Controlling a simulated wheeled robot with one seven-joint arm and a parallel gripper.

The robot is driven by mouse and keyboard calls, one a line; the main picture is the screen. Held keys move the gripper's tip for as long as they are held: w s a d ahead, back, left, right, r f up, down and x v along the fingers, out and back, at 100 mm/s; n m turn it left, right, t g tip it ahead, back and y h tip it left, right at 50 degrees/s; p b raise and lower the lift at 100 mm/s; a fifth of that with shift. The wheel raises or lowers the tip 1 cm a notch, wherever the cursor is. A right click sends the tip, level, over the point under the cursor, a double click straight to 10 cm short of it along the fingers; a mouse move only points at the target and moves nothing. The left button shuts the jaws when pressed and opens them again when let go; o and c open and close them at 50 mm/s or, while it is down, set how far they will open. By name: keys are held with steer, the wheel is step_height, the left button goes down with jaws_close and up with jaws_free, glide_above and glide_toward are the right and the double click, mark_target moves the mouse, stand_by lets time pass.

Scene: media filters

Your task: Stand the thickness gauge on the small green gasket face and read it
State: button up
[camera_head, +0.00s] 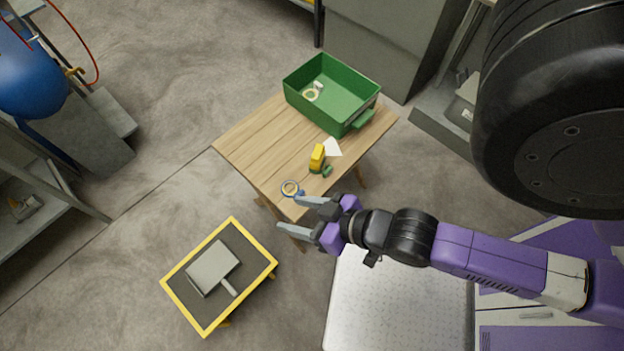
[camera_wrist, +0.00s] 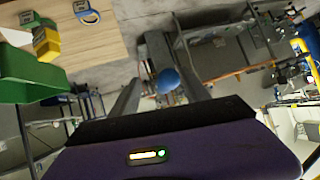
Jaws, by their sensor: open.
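On the wooden table (camera_head: 245,142) lies a yellow device (camera_head: 317,155), which also shows in the wrist view (camera_wrist: 46,44). A small green piece (camera_head: 328,171) is right beside it; I cannot tell whether they touch. A blue ring-shaped tool (camera_head: 290,188) lies at the table's near corner and at the top of the wrist view (camera_wrist: 88,13). I cannot tell for sure which of these is the thickness gauge; no reading is legible. My gripper (camera_head: 297,214) is open and empty, just off that near corner, with one finger close to the blue tool.
A green bin (camera_head: 314,115) with small pale items stands at the table's far end. A white card (camera_head: 332,147) lies near the yellow device. A yellow-rimmed low stand (camera_head: 178,303) holds a grey flat object (camera_head: 214,268). The table's left part is clear.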

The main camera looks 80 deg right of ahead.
steer(key=s+a+r+n+t+y, duration=0.1)
steer(key=s+a+r+n, duration=0.1)
steer(key=r, duration=0.4)
steer(key=s+a+r+n+t+y, duration=0.1)
steer(key=s+a+r+n+t, duration=0.1)
steer(key=r, duration=0.4)
steer(key=shift+a+r+t+y, duration=0.3)
steer(key=shift+a+r, duration=0.1)
steer(key=shift+a, duration=0.05)
stand_by(1.8)
